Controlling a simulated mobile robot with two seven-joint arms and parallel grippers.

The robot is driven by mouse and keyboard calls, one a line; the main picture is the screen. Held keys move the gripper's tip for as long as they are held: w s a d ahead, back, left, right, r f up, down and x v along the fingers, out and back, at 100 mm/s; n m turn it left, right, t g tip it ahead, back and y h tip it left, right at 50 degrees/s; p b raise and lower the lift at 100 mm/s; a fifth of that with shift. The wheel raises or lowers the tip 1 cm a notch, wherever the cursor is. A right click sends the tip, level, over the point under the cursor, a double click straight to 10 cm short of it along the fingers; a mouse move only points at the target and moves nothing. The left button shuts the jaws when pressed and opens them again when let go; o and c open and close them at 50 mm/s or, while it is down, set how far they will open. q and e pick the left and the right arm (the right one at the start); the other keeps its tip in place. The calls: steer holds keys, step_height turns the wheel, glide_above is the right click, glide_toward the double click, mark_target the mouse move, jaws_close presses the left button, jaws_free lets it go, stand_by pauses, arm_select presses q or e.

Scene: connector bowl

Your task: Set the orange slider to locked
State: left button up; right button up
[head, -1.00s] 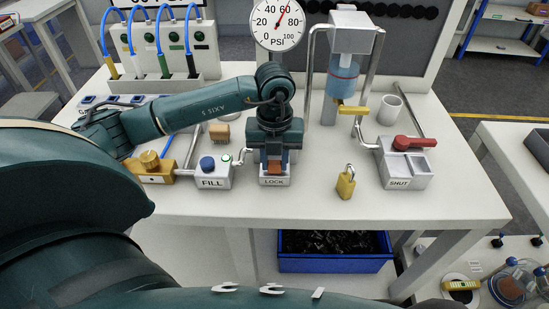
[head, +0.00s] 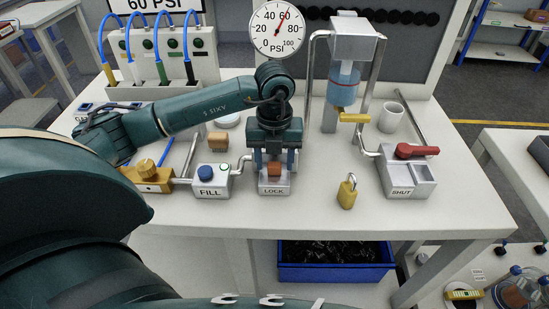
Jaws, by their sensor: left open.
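The orange slider (head: 274,170) sits on the small grey box (head: 274,190) marked LOCK, near the front of the white table. My left gripper (head: 275,163) is open and points down over the slider. Its fingers appear one on each side of the slider; whether they touch it I cannot tell. The gripper body hides the back of the slider and of the box, so the slider's setting cannot be read. My right gripper is not in view.
Left of the lock box stand the FILL box with a blue button (head: 207,168) and a brass valve (head: 147,175). To the right are a yellow padlock (head: 347,193) and the SHUT box with a red lever (head: 417,150). A gauge (head: 277,30) stands behind. Bare table lies between lock box and padlock.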

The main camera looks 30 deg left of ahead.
mark_target(274, 162)
arm_select(q)
step_height(274, 162, up, 13)
stand_by(0.5)
steer(key=shift+r, duration=0.1)
stand_by(0.4)
